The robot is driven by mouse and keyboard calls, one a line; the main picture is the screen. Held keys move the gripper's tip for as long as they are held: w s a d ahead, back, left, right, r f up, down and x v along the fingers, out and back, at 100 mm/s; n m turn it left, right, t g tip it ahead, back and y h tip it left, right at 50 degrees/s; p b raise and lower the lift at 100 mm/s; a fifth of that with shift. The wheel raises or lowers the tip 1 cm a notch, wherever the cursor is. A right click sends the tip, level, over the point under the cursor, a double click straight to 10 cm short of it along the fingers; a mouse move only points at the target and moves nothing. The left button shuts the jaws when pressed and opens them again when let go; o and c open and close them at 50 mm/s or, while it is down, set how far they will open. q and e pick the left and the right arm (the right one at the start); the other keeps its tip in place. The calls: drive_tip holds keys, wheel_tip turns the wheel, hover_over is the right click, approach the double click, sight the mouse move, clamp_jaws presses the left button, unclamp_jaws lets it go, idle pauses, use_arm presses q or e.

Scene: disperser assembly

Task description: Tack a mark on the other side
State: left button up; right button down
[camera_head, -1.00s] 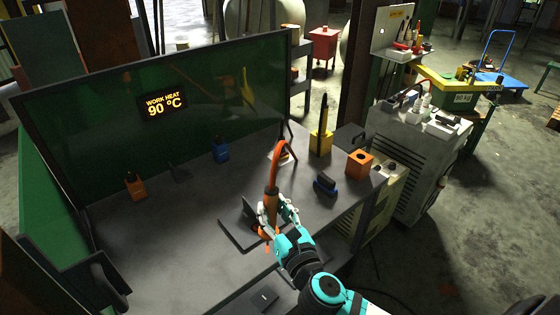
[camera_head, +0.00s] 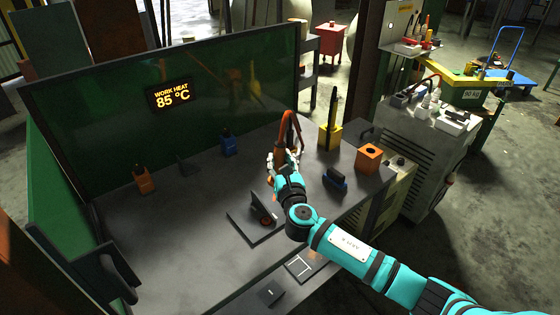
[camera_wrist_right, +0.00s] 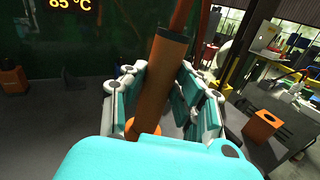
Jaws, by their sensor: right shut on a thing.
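My right gripper (camera_head: 284,166) is shut on an orange torch handle. In the right wrist view the gripper's fingers (camera_wrist_right: 165,105) close on both sides of the torch (camera_wrist_right: 160,80), which stands roughly upright, its cable rising from the top. The dark upright workpiece (camera_head: 258,203) stands on a flat dark plate (camera_head: 240,226) on the bench, with a small reddish spot near its foot. The gripper is behind and to the right of it, apart from it. The torch tip is hidden in the head view, and any marks are too small to tell. My left gripper is not in view.
A display (camera_head: 171,95) on the green screen reads work heat 85 °C. An orange block (camera_head: 145,180), a blue block (camera_head: 229,144), a yellow holder (camera_head: 328,138), a dark blue item (camera_head: 336,180) and an orange box (camera_head: 369,158) stand on the bench (camera_head: 190,235). The bench's left front is clear.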

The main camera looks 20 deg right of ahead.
wheel_tip(320, 180, down, 5)
drive_tip(key=b, duration=0.4)
drive_tip(key=shift+f+b, duration=0.15)
drive_tip(key=shift+b, duration=0.2)
drive_tip(key=shift+f, duration=0.4)
drive_tip(key=shift+f+b, duration=0.6)
drive_tip(key=shift+b, duration=0.05)
idle(1.5)
wheel_tip(320, 180, up, 9)
drive_tip(key=p, duration=0.9)
drive_tip(key=shift+r, duration=0.1)
